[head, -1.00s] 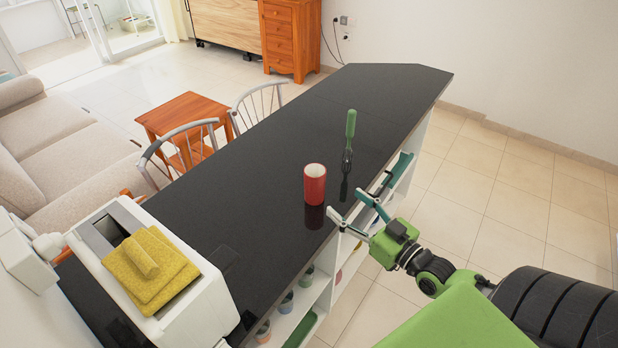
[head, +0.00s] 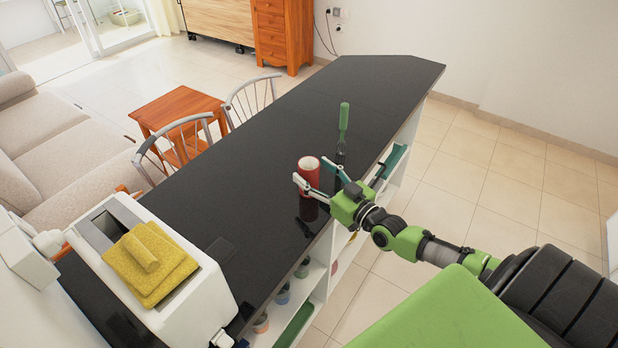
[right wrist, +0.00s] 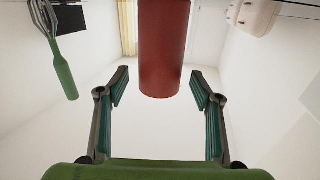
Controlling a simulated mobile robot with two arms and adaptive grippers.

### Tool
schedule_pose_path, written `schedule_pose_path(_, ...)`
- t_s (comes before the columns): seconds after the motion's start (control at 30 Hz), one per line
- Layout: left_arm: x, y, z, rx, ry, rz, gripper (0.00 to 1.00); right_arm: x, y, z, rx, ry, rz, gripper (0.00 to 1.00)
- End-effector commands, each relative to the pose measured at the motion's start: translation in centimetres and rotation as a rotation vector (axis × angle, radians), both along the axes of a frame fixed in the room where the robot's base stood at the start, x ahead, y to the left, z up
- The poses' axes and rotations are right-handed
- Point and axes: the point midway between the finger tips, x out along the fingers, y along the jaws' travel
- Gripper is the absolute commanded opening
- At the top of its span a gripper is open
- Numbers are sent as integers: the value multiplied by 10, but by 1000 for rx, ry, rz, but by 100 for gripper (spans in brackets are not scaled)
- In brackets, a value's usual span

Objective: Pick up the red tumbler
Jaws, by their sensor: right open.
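The red tumbler (head: 308,168) stands upright on the dark counter (head: 250,185), near its right edge. My right gripper (head: 311,170) is open at the tumbler, with one finger passing in front of it and the other near its far right side. In the right wrist view, which looks upside down, the tumbler (right wrist: 163,50) shows between the tips of the open fingers (right wrist: 160,75). A gap shows on each side of it, and I cannot see contact. My left gripper is not in view.
A white toaster (head: 190,300) with a yellow sponge-like piece (head: 150,265) is at the near left. The counter's far end is clear.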

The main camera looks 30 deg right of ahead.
Motion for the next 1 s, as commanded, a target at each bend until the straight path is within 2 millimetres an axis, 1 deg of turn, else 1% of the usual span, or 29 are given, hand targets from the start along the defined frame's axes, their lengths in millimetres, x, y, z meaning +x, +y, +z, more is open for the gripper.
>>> schedule_pose_path(0.03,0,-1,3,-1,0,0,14,8,0,4,-1,-2,-1,60)
schedule_pose_path(0.1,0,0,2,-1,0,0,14,15,1,2,0,-2,-1,60)
schedule_pose_path(0.2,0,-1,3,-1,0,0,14,22,2,1,1,-1,-1,60)
schedule_pose_path(0.5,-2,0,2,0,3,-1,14,25,3,0,1,1,0,60)
schedule_pose_path(0.53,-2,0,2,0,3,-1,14,25,3,0,1,1,0,55)
schedule_pose_path(0.57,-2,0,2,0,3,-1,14,25,3,0,1,1,0,47)
schedule_pose_path(0.6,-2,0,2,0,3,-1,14,25,3,0,0,1,0,36)
schedule_pose_path(0.67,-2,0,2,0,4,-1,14,25,3,0,0,1,0,21)
schedule_pose_path(0.7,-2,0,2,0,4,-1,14,25,3,0,0,1,0,15)
schedule_pose_path(1.0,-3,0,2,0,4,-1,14,25,3,2,0,-1,0,15)
